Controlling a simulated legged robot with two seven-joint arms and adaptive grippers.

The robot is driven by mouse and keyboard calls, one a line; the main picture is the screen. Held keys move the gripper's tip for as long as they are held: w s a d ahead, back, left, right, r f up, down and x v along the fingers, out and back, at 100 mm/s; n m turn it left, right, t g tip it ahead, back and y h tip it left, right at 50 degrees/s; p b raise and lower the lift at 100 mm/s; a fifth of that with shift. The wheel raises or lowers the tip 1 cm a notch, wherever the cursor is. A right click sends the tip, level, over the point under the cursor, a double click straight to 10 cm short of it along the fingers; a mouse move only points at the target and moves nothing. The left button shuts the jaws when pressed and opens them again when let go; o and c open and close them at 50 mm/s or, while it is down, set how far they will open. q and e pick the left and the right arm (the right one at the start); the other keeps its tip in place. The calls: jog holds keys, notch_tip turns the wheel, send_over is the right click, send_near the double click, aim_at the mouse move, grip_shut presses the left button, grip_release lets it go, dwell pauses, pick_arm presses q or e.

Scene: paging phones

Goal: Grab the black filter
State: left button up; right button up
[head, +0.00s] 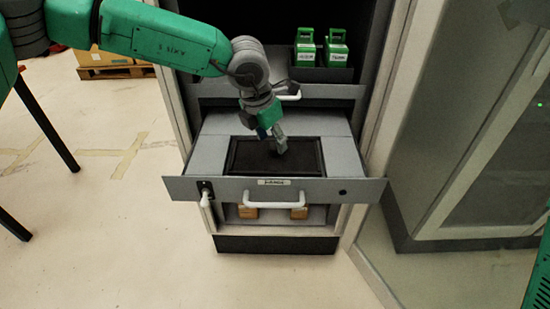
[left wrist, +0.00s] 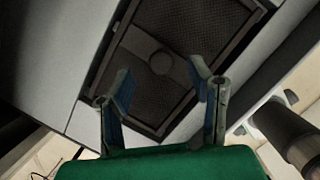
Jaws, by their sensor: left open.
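The black filter (head: 250,157) is a flat dark rectangle with a raised frame, lying in the recess of the open grey drawer (head: 205,158). In the left wrist view the filter (left wrist: 185,30) shows a mesh surface, a crossbar and a round knob (left wrist: 161,63) at its middle. My left gripper (head: 281,150) points down over the filter from above. In the left wrist view its two fingers (left wrist: 162,88) are spread apart on either side of the knob, with nothing between them. I cannot tell whether the fingertips touch the filter. My right gripper is not in view.
The drawer front has a white handle (head: 273,205) and a lever at its left. Green-topped boxes (head: 305,47) stand on the shelf behind. A closed grey cabinet (head: 480,130) stands at the right. The floor at the left is mostly clear.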

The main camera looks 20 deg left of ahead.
aim_at(274, 147)
pick_arm(q)
jog(key=x, duration=0.4)
jog(key=shift+b, duration=0.4)
jog(key=shift+r, duration=0.15)
jog(key=shift+d, duration=0.1)
grip_shut()
